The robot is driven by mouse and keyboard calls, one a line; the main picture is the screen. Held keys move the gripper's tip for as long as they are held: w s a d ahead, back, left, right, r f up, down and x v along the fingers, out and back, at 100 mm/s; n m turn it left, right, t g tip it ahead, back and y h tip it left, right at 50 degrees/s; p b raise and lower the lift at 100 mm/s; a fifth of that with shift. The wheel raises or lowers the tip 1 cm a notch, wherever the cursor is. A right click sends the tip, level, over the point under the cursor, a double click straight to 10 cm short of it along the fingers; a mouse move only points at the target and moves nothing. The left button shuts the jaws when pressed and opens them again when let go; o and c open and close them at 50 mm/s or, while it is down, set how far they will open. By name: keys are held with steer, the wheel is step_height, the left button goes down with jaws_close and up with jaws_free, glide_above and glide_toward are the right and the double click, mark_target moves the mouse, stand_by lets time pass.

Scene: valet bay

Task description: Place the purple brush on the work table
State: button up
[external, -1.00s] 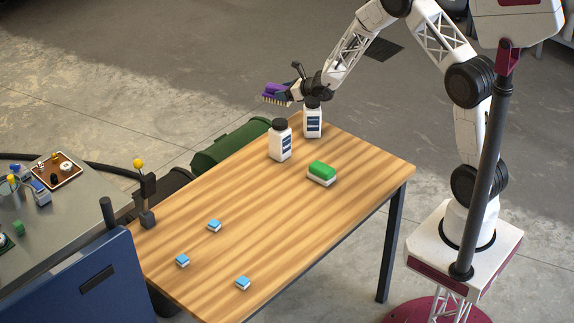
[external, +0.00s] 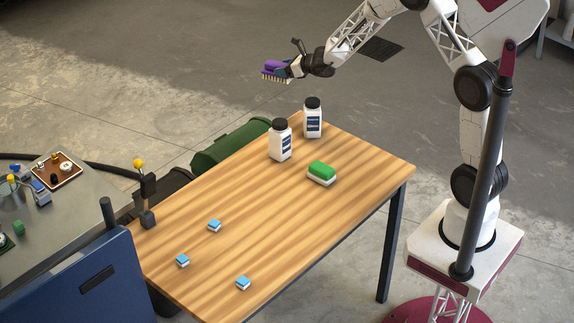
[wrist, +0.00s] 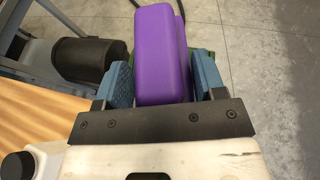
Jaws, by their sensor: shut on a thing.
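The purple brush (external: 274,67) has a purple back and pale bristles facing down. My gripper (external: 284,70) is shut on it and holds it in the air, above and beyond the far end of the wooden work table (external: 215,255). In the wrist view the purple brush (wrist: 158,50) sits between the two blue fingers of my gripper (wrist: 163,80). The table's edge shows at the lower left there, off to the side of the brush.
Two white bottles with black caps (external: 280,142) (external: 313,120) stand at the table's far end. A green-topped sponge (external: 321,172) lies near them. Several small blue blocks (external: 214,226) lie on the near half. The table's middle is clear.

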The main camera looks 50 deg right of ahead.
steer(key=s+a+r+n+g+y, duration=0.1)
steer(key=s+a+n+g+y, duration=0.3)
steer(key=s+a, duration=1.1)
steer(key=s+a+r+n+g+y, duration=0.15)
steer(key=s+a+n+y, duration=0.3)
steer(key=s+a, duration=1.05)
steer(key=s+a+f+n+g+y, duration=0.1)
steer(key=s+a+n+g, duration=0.25)
steer(key=s+a, duration=0.45)
steer(key=s+a+f+n+g, duration=0.15)
steer(key=s+a+g, duration=0.25)
steer(key=s, duration=0.7)
step_height(320, 180, down, 10)
steer(key=n, duration=0.1)
steer(key=shift+s, duration=0.3)
steer(key=shift+a+f, duration=0.1)
steer(key=w+a, duration=0.3)
steer(key=w, duration=0.1)
steer(key=w+a+f, duration=0.1)
steer(key=w+a, duration=0.6)
steer(key=w, duration=0.1)
steer(key=shift+w+a+f, duration=0.1)
steer(key=shift+a+f, duration=0.05)
steer(key=shift+f, duration=0.1)
steer(key=shift+f, duration=0.1)
